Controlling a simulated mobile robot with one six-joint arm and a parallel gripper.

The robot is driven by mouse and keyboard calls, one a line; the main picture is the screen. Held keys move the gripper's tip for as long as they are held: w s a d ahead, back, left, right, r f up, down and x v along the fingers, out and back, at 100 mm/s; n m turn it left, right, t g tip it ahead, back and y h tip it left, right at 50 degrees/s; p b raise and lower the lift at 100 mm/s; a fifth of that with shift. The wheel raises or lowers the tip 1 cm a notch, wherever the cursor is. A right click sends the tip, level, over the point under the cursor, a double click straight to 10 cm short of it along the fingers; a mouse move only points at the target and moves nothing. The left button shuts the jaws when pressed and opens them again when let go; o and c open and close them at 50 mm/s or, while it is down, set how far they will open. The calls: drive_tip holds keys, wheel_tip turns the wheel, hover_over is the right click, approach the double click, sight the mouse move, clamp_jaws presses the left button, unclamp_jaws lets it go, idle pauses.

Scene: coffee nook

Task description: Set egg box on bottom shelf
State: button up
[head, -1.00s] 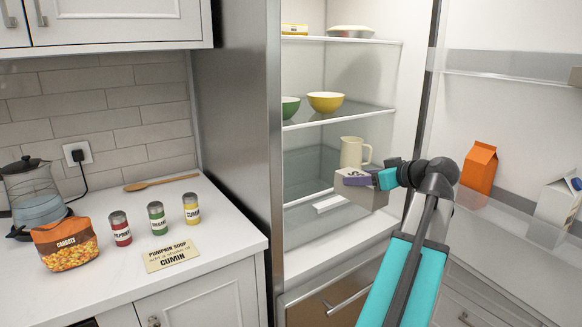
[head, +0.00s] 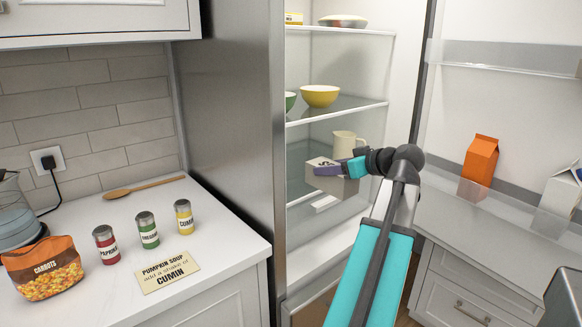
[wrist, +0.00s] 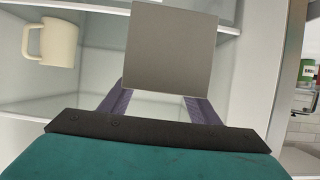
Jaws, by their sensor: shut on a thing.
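The egg box (head: 322,182) is a small grey box with dark lettering on its face. It also shows in the wrist view as a plain grey square (wrist: 170,46) between the purple fingers. My gripper (head: 340,169) is shut on it and holds it in front of the open fridge, at the height of the lower compartment. The bottom shelf (head: 299,194) lies behind the box and is partly hidden by it. I cannot tell whether the box is past the shelf's front edge.
An orange carton (head: 480,158) stands in the door at right.

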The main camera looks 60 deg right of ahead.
drive_tip(key=r+x, duration=0.2)
drive_tip(key=x, duration=0.7)
drive_tip(key=w+r+p+x, duration=0.1)
drive_tip(key=r+x, duration=0.1)
drive_tip(key=x, duration=0.8)
drive_tip(key=shift+w+d, duration=0.3)
drive_tip(key=shift+w, duration=0.15)
drive_tip(key=shift+f, duration=1.6)
drive_tip(key=shift+w+f, duration=0.15)
drive_tip(key=shift+f, duration=0.1)
drive_tip(key=shift+f, duration=0.15)
drive_tip(key=o, duration=1.3)
